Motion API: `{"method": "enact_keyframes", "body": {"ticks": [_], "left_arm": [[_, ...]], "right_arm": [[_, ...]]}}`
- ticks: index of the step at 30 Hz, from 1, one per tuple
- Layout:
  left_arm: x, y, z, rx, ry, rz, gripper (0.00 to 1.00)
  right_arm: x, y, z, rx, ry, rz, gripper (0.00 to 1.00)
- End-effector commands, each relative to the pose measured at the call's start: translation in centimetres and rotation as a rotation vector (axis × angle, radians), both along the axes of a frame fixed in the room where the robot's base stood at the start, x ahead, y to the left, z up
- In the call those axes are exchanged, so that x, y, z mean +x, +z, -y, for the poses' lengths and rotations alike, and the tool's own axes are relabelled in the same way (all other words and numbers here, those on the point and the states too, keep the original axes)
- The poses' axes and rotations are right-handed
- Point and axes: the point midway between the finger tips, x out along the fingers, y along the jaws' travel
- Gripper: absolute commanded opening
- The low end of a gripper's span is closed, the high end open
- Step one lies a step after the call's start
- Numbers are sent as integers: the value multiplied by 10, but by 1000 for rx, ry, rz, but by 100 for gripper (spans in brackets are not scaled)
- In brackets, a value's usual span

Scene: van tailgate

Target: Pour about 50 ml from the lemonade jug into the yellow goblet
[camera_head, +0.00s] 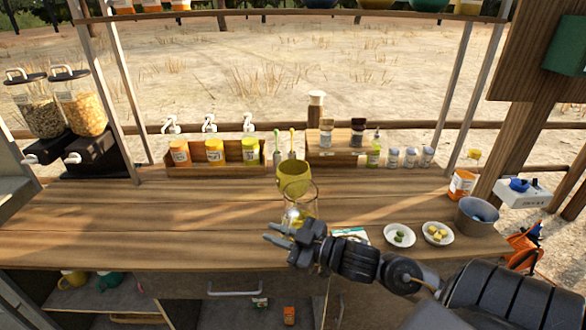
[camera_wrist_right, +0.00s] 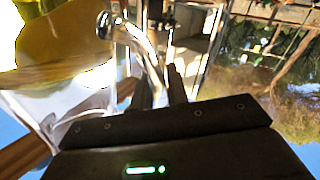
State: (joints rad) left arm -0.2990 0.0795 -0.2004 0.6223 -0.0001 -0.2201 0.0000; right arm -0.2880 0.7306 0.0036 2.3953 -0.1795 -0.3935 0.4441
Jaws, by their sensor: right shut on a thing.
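The yellow goblet (camera_head: 292,174) shows near the middle of the counter in the head view, directly behind the clear lemonade jug (camera_head: 306,208). The jug and goblet overlap, so I cannot tell whether they touch. My right gripper (camera_head: 278,233) is at the jug's near side, shut on its handle. In the right wrist view the curved, shiny handle (camera_wrist_right: 148,55) runs down to the gripper, with clear jug wall (camera_wrist_right: 88,98) to its left. A yellow area fills the upper left there; whether it is lemonade or goblet is unclear. My left gripper is not in view.
Two small white bowls (camera_head: 399,235) and a grey bucket (camera_head: 477,216) stand to the right of the jug. A rack of jars (camera_head: 214,160) and a wooden box (camera_head: 342,143) line the back. The counter's left part (camera_head: 120,220) is clear.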

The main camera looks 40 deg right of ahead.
Motion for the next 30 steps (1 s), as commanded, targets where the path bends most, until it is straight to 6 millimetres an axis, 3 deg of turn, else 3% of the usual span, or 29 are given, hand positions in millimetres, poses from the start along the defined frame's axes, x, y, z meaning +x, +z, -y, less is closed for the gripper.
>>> {"method": "enact_keyframes", "body": {"ticks": [15,30], "left_arm": [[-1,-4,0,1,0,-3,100],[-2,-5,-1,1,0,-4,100]], "right_arm": [[-36,-7,20,1,463,3,0],[-45,-6,23,6,556,7,0]]}}
